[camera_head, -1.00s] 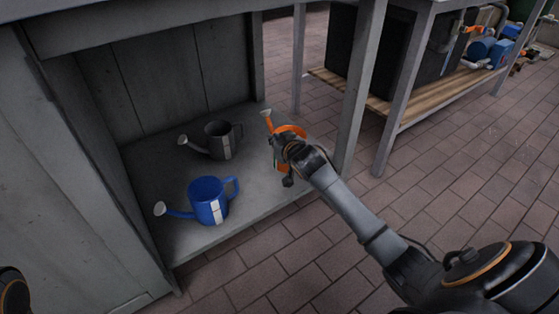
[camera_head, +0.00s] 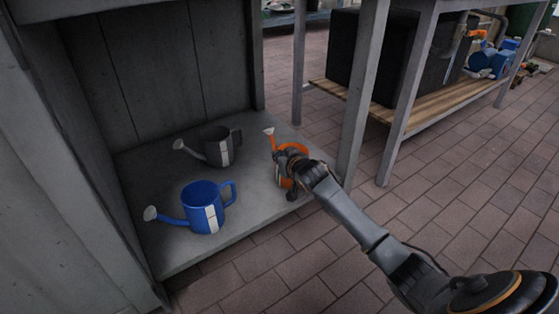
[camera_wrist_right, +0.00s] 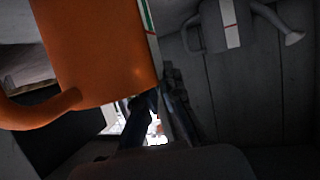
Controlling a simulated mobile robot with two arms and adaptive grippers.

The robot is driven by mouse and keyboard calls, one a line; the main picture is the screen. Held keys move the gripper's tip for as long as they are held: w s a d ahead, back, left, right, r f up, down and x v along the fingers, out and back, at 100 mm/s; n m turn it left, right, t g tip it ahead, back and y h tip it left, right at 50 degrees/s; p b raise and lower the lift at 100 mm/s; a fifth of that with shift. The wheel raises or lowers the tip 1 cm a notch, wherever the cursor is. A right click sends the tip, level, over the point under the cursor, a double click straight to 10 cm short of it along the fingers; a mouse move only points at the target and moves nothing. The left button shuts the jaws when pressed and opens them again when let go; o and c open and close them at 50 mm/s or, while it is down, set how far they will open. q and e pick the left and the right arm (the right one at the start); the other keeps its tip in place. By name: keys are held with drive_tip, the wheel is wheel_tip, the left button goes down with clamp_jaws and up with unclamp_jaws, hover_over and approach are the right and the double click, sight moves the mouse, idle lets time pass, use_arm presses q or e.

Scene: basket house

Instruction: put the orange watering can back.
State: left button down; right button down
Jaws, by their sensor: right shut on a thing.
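The orange watering can (camera_head: 296,149) is at the right end of the low grey shelf, mostly hidden behind my right gripper (camera_head: 284,168). Its spout points up to the left. My right gripper is shut on the can. In the right wrist view the orange can (camera_wrist_right: 100,55) fills the upper left, with its curved handle at the far left. Whether its base touches the shelf cannot be told. My left gripper is not in view.
A blue watering can (camera_head: 202,207) and a dark grey one (camera_head: 216,146) stand to the left on the shelf (camera_head: 240,213). A grey post (camera_head: 362,95) rises just right of the orange can. Open brick floor (camera_head: 450,215) lies to the right.

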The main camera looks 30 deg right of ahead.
drive_tip(key=shift+r, duration=0.15)
drive_tip(key=c, duration=1.5)
unclamp_jaws()
